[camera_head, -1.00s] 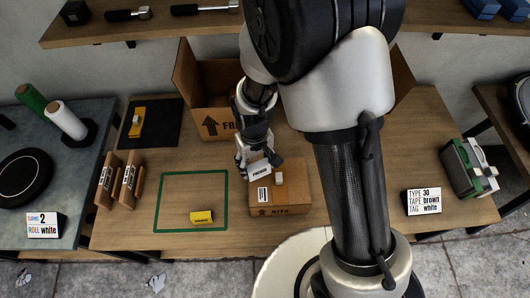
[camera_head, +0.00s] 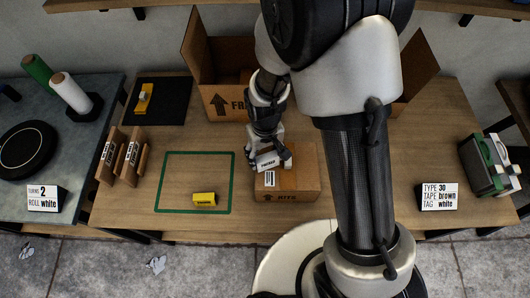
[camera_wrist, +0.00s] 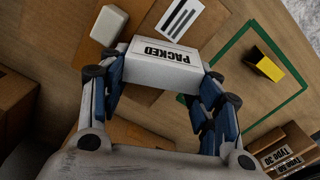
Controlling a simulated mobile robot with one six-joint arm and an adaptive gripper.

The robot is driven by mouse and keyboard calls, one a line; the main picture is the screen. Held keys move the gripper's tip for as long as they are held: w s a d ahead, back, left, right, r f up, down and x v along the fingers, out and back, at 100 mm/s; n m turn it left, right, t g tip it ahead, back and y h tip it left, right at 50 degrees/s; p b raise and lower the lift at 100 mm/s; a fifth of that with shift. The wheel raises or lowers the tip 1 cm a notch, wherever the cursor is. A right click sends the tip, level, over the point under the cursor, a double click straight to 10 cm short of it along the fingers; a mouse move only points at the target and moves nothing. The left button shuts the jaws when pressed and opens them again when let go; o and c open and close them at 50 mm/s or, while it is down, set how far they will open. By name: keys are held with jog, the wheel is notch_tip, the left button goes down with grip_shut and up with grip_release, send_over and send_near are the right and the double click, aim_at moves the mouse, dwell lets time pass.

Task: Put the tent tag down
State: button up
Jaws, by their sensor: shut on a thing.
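A white tent tag marked PACKED (camera_wrist: 164,60) is held between the fingers of my gripper (camera_wrist: 158,82), which is shut on it. In the head view the tag (camera_head: 267,161) and my gripper (camera_head: 268,150) are over the back left part of the closed brown carton (camera_head: 305,185). In the wrist view the carton (camera_wrist: 183,52) shows beyond the tag, with a striped white label (camera_wrist: 180,20) and a small white block (camera_wrist: 110,25) on it. I cannot tell whether the tag touches the carton.
A green outline (camera_head: 233,180) left of the carton holds a yellow piece (camera_head: 204,199). Wooden holders (camera_head: 132,160) stand further left. A large open carton (camera_head: 208,75) is behind my gripper. Bare table lies right of my arm, before a sign (camera_head: 438,196).

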jog(key=shift+f+b, duration=0.5)
jog(key=shift+f, duration=0.15)
jog(key=o, duration=0.9)
notch_tip(320, 180, up, 12)
dwell(0.3)
jog(key=s+d+r+m+t, duration=0.1)
jog(key=s+d+r, duration=0.1)
jog(key=d+r, duration=0.3)
jog(key=s+d+r+m+t, duration=0.1)
jog(key=s+d+r, duration=0.25)
jog(key=r, duration=0.45)
jog(key=s+d+r+m+t, duration=0.2)
jog(key=s+d+r, duration=0.2)
jog(key=s+d, duration=0.2)
jog(key=shift+s+r+m+t, duration=0.3)
jog(key=shift+s+r, duration=0.1)
jog(key=shift+s, duration=0.8)
